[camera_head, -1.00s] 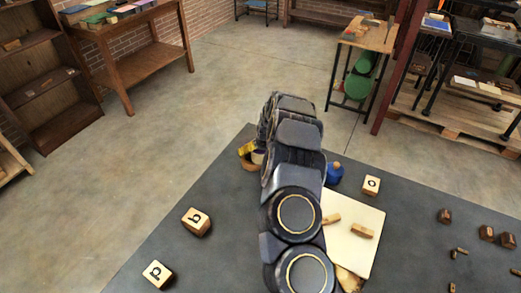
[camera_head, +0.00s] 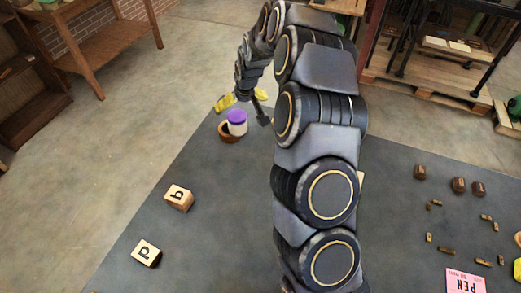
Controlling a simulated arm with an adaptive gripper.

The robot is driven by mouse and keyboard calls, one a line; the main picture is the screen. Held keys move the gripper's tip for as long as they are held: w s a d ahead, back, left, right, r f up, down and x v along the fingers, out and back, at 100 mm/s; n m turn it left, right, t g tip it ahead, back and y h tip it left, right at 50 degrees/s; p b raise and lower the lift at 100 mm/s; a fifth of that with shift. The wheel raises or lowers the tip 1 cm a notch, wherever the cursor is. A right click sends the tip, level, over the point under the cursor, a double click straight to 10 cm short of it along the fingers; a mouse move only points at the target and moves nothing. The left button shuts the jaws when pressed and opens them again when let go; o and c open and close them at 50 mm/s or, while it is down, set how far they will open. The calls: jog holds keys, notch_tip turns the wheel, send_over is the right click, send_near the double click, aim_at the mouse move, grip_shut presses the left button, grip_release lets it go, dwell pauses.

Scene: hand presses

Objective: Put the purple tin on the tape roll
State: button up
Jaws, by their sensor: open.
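The purple tin (camera_head: 237,122) has a purple lid and a pale body. It stands at the far left edge of the dark table, over a brown ring that looks like the tape roll (camera_head: 228,137). The tin's lower part overlaps the roll in this view; I cannot tell whether it rests fully on it. My gripper (camera_head: 243,98) is open, with its yellow-tipped fingers spread apart just behind and above the tin. It appears clear of the tin, and nothing is seen between the fingers.
Two lettered wooden blocks stand at the left, one nearer the tin (camera_head: 179,197) and one lower (camera_head: 146,252). Several small brown blocks and pieces lie at the right, with a pink card (camera_head: 465,281). My arm hides the table's middle. Bare table lies between the tin and the lettered blocks.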

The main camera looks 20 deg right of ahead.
jog(key=s+a+r+g, duration=0.1)
jog(key=s+a+r, duration=0.2)
jog(key=s, duration=0.2)
jog(key=s+a+r+n+g, duration=0.1)
jog(key=s+a+r, duration=0.1)
jog(key=s+r, duration=0.25)
jog(key=s+a+r+g, duration=0.1)
jog(key=s+a+r, duration=0.2)
jog(key=s, duration=0.3)
jog(key=s+r+g, duration=0.1)
jog(key=s+g, duration=0.1)
jog(key=s, duration=1.1)
jog(key=s+r+m+g, duration=0.1)
jog(key=s+r, duration=0.1)
jog(key=s, duration=1)
jog(key=shift+s+a+r+g, duration=0.15)
jog(key=shift+s+a+g, duration=0.25)
jog(key=shift+a, duration=0.05)
